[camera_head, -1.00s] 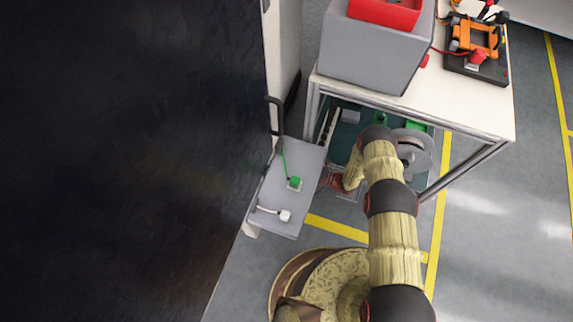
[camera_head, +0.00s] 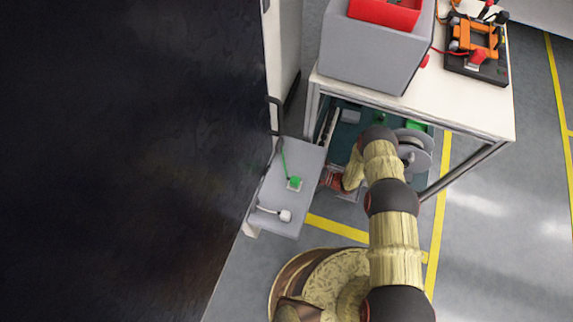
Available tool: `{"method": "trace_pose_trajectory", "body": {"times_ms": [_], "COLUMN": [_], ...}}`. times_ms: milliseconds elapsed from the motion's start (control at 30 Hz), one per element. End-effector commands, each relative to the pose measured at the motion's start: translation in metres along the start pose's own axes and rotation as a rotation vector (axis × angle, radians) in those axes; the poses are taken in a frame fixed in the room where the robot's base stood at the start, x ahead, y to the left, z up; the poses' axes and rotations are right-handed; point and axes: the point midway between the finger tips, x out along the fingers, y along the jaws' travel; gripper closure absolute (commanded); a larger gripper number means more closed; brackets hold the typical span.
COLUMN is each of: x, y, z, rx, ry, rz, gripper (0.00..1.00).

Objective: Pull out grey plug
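The grey plug (camera_head: 285,215) is pale grey-white and sits on the near part of the grey panel (camera_head: 306,160). A short pale cable runs left from it. A green plug (camera_head: 294,183) with a green cable sits farther back on the same panel. My arm reaches in from the bottom right and bends down to the right of the panel. The plug is apart from the visible arm.
A white table (camera_head: 465,100) with a grey box (camera_head: 375,55) and a red bin stands behind the panel. An orange device (camera_head: 478,38) lies on the table. Under it are a reel (camera_head: 416,160) and green parts. A large dark cabinet (camera_head: 130,160) fills the left. Floor at right is clear.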

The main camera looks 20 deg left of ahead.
Motion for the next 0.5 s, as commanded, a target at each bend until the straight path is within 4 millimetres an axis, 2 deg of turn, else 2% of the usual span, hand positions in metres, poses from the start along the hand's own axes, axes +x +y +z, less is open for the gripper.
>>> {"method": "trace_pose_trajectory", "body": {"times_ms": [500], "x": [0.0], "y": [0.0], "z": [0.0], "rx": [0.0], "ry": [0.0], "rz": [0.0], "gripper": [0.9]}}
